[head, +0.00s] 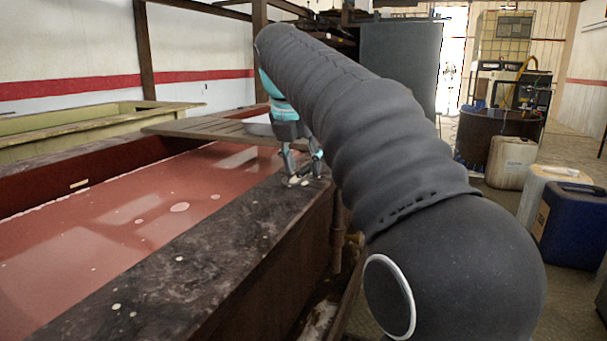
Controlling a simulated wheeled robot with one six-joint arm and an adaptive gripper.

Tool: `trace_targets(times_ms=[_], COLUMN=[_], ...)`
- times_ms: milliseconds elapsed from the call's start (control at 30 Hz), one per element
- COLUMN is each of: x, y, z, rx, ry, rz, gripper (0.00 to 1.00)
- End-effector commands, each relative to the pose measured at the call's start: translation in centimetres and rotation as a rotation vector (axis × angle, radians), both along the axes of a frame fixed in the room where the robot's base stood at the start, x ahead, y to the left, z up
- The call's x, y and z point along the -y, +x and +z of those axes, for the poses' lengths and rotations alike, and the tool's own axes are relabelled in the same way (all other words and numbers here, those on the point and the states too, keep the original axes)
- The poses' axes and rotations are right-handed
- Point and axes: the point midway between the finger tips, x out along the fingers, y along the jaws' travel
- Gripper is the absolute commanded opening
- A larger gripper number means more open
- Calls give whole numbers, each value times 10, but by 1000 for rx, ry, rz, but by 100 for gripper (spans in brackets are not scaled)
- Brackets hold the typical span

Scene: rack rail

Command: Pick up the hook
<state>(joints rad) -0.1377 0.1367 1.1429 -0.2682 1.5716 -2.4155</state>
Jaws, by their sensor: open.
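My gripper (304,170) is in the head view near the middle, pointing down over the dark ledge (225,235) of the tank. Its two fingers are spread apart, with the tips close to the ledge. A small pale piece (296,181) lies on the ledge at the fingertips, partly covered by them. It is too small to tell whether it is the hook. No hook shape can be made out elsewhere. My thick dark arm hides the area right of the gripper.
A tank of reddish liquid (150,220) lies left of the ledge. A wooden plank (205,129) crosses its far end, with a pale basin (260,126) there. A blue canister (570,228) and white canisters (511,163) stand on the floor at right.

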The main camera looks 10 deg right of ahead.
Motion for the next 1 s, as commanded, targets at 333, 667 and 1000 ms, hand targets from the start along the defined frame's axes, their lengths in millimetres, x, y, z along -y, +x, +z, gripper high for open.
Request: trace_targets(times_ms=[333,667,1000], x=[0,0,0], y=[0,0,1], z=[0,2,45], rx=[-1,0,2], ry=[-1,0,0], rz=[0,0,-1], gripper=[0,0,0])
